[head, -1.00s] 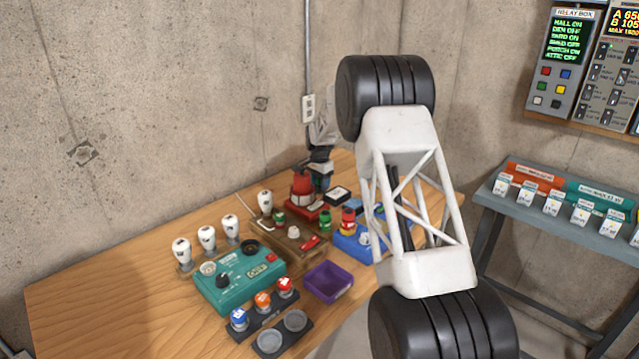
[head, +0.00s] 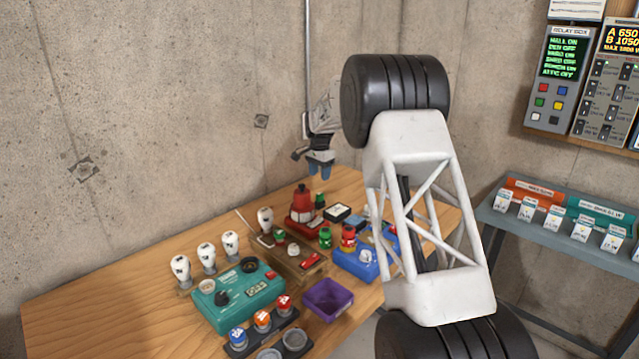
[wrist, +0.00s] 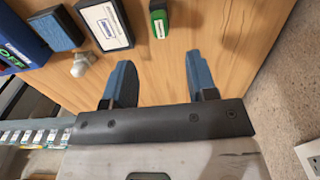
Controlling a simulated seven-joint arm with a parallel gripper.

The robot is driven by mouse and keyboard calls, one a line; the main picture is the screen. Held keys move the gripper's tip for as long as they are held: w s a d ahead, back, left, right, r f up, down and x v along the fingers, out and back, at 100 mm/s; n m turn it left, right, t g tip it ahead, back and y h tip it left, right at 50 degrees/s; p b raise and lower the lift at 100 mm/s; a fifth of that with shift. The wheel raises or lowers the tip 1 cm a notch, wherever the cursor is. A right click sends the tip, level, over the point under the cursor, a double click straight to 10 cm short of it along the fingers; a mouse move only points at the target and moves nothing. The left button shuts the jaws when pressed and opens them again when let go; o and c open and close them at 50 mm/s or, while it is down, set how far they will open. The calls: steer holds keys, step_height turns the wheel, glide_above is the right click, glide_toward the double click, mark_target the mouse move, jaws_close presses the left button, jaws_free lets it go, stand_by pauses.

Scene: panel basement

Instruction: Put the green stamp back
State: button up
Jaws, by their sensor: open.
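The green stamp (head: 319,200) stands on the table just right of a red bottle-like thing in the head view. In the wrist view the green stamp (wrist: 158,18), with a pale label, shows at the top edge, partly cut off. My gripper (head: 319,173) is above the table behind the stamp, fingers pointing down. In the wrist view my gripper (wrist: 158,70) has its two blue fingers wide apart with nothing between them. The stamp is apart from the fingers. Where the stamp belongs is not clear from these views.
A red bottle-like thing (head: 302,204), black-framed white pad (head: 337,214) and blue pad (wrist: 53,30) are near the stamp. A wooden tray (head: 316,273), purple bin (head: 328,299) and teal box (head: 238,301) lie nearer. The concrete wall is close behind my gripper.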

steer(key=shift+r, duration=0.65)
stand_by(0.4)
steer(key=s+d+r+n, duration=0.1)
steer(key=s+d+r, duration=0.4)
steer(key=s, duration=0.7)
steer(key=s+d+r+n+t, duration=0.1)
steer(key=s+d+r+n, duration=0.15)
steer(key=s+r, duration=0.7)
steer(key=s+d+r+n, duration=0.1)
steer(key=s+d+r, duration=0.3)
steer(key=s, duration=1.1)
steer(key=s+d+f+n, duration=0.1)
steer(key=s+f, duration=0.2)
steer(key=s, duration=0.9)
steer(key=s+d+f+n+t, duration=0.1)
steer(key=s+d+f+n, duration=0.1)
steer(key=s, duration=1.1)
steer(key=s+d+f+n, duration=0.1)
steer(key=s+f, duration=0.3)
steer(key=s, duration=0.9)
steer(key=shift+d+t, duration=0.3)
steer(key=shift+d, duration=0.3)
